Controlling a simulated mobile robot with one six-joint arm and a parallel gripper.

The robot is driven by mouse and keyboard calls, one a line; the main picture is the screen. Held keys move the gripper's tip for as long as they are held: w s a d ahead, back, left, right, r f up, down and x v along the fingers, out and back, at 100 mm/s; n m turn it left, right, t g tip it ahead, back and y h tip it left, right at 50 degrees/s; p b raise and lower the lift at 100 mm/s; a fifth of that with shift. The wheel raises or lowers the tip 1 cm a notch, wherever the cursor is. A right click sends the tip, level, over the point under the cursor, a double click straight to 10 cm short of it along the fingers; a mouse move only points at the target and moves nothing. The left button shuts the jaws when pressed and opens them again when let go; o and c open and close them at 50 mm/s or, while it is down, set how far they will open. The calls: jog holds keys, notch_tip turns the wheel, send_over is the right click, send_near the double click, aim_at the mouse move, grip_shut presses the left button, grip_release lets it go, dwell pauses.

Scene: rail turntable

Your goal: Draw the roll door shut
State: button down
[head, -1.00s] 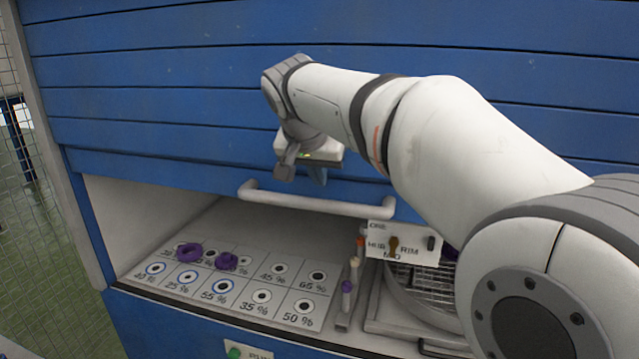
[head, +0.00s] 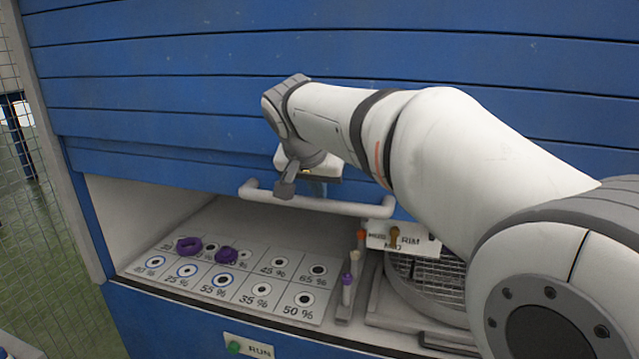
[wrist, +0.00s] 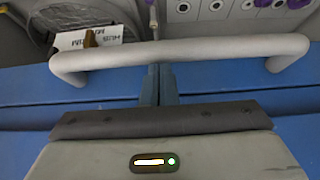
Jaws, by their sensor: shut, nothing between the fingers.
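The blue slatted roll door (head: 200,125) hangs partly down, with an open gap below its lower edge. Its pale bar handle (head: 350,207) runs along the bottom of the door and also shows in the wrist view (wrist: 215,53). My gripper (head: 317,190) is at the handle's upper side, near the middle of the bar. In the wrist view the fingers (wrist: 158,74) are together and empty, and their tips overlap the bar's near edge. I cannot tell whether they touch it.
A small sign (head: 412,240) is near the handle's right end. A mesh fence (head: 20,200) is at left.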

notch_tip(320, 180, down, 42)
jog(key=b, duration=3.2)
jog(key=shift+f+b, duration=0.25)
jog(key=shift+b, duration=0.15)
jog(key=shift+s+f, duration=0.1)
jog(key=shift+f, duration=0.05)
jog(key=s+a+r+p, duration=0.1)
jog(key=s+r+p, duration=0.15)
jog(key=r, duration=0.45)
jog(key=s+a+r+p, duration=0.1)
jog(key=s+r+p, duration=0.15)
jog(key=r, duration=0.35)
jog(key=s+d+n+g+y+p, duration=0.1)
jog(key=s+d+n+g+p, duration=0.1)
jog(key=s+d+p, duration=0.4)
jog(key=s+d+r+n+g+y+p, duration=0.1)
jog(key=s+d+n+p, duration=0.1)
jog(key=s+d+p, duration=0.5)
jog(key=shift+s+d+r+g+p, duration=0.2)
jog(key=shift+s+d+g+p, duration=0.15)
jog(key=shift+s+p, duration=3.1)
